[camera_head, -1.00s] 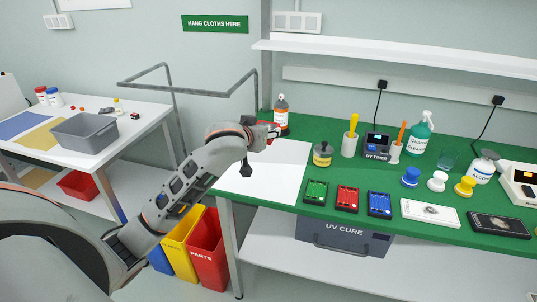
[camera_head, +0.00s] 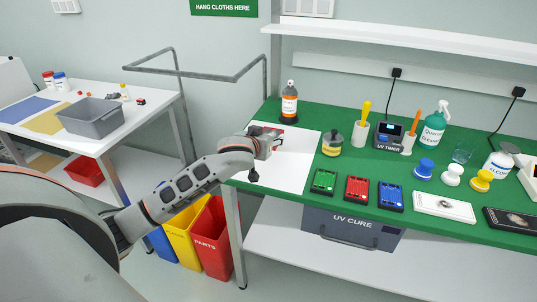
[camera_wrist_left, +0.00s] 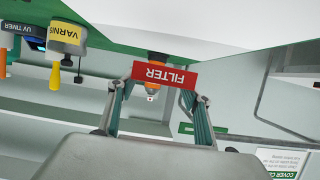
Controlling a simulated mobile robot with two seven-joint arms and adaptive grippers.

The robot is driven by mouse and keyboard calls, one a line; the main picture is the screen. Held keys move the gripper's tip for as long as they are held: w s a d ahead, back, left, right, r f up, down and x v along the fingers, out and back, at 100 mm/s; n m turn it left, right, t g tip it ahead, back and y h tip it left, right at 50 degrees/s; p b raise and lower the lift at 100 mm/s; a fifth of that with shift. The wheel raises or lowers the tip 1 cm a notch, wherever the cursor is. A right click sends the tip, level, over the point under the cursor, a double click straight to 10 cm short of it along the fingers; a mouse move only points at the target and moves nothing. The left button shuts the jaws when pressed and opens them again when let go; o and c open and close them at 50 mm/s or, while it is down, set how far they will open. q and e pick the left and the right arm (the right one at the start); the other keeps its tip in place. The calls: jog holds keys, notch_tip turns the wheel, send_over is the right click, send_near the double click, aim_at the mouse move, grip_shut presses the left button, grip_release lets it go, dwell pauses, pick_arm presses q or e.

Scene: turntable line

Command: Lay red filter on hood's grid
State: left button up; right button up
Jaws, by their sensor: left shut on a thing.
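My left gripper (camera_head: 275,140) is above the white sheet at the left end of the green bench. It is shut on the red filter (camera_wrist_left: 165,74), a flat red piece with white "FILTER" lettering, upside down in the left wrist view. The fingers (camera_wrist_left: 160,100) hold it at both sides. In the head view only a little red shows at the fingertips. My right gripper is in neither view. I cannot make out a hood's grid with certainty.
An orange-labelled bottle (camera_head: 289,103) stands close behind the gripper. A varnish jar (camera_head: 332,139) and green, red (camera_head: 357,190) and blue boxes stand to the right. The white sheet (camera_head: 290,172) is bare. A grey rail frame (camera_head: 205,72) is at the back left.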

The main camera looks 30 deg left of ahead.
pick_arm(q)
jog(key=shift+f+b, duration=0.7)
jog(key=shift+f, duration=2.25)
jog(key=shift+f, duration=0.1)
jog(key=o, duration=1.1)
